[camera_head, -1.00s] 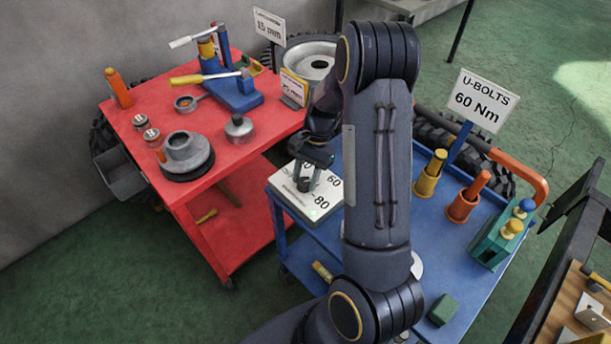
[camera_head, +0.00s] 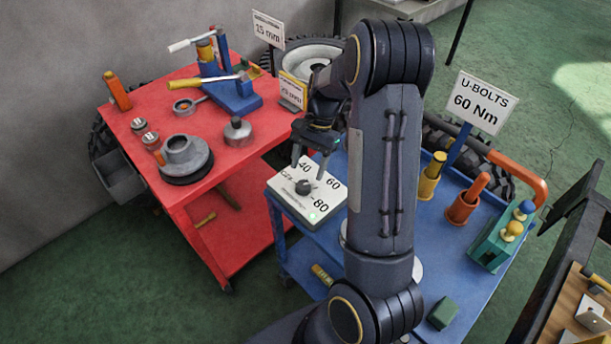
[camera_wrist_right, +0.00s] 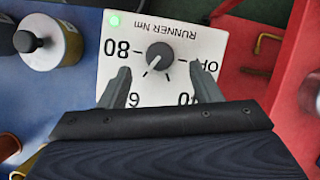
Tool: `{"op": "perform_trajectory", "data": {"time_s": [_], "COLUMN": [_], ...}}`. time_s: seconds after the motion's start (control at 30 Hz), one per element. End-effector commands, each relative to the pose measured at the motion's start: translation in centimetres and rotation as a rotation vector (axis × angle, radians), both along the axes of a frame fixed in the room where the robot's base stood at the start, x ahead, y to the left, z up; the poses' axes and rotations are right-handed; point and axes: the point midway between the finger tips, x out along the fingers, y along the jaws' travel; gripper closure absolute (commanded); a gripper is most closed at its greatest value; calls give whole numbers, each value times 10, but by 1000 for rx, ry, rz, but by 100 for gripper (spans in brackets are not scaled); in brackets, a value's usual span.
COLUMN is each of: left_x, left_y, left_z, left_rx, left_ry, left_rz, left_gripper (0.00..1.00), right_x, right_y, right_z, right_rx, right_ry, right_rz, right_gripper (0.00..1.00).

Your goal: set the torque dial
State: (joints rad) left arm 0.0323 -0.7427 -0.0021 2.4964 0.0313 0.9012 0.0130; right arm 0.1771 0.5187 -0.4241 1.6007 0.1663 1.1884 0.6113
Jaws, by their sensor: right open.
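The torque dial is a dark round knob (camera_head: 303,187) on a white-faced box (camera_head: 288,203) at the left corner of the blue cart. In the right wrist view the knob (camera_wrist_right: 160,55) has a pale pointer line aimed down-left, toward the partly hidden 60. The face also reads OFF, 40 and 80, and a green light (camera_wrist_right: 114,20) glows near the 80. My right gripper (camera_head: 309,170) is open and empty just above the dial, its fingers apart from the knob. A sign (camera_head: 481,101) reads "U-BOLTS 60 Nm". My left gripper is not in view.
A red cart (camera_head: 222,165) with tools and metal parts stands left, across a narrow gap.

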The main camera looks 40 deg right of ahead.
Motion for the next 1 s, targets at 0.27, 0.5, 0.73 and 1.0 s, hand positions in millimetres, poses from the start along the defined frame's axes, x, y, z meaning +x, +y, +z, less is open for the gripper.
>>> {"op": "perform_trajectory", "data": {"time_s": [0.27,0.5,0.73,1.0], "left_x": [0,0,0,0], "left_y": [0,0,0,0], "left_z": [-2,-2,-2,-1], "left_rx": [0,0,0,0], "left_ry": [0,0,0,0], "left_rz": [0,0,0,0], "left_gripper": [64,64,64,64], "right_x": [4,4,4,-7], "right_y": [-11,-11,-11,4], "right_z": [27,28,28,53], "right_rx": [-1,0,0,19], "right_ry": [-1,0,1,-89], "right_rz": [0,-1,0,60], "right_gripper": [42,42,42,42]}}
